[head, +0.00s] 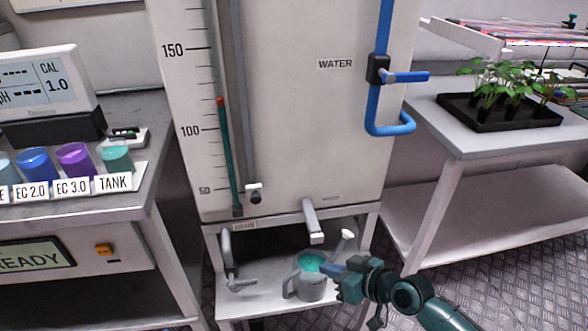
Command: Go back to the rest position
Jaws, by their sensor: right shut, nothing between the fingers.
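My right gripper (329,268) comes in from the lower right. It is shut and empty, with its fingertips at the right side of a grey watering can (311,289) in the picture. I cannot tell whether they touch the can. The can stands upright on the low shelf under the water tank (290,120), and teal liquid shows in its opening. My left gripper is not in view.
The tank has a blue pipe with a valve (378,70) and an outlet (313,222) above the can. A bench at left holds several labelled cups (75,160) and a meter (42,85). A table at right holds a black plant tray (495,122). Patterned floor shows at lower right.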

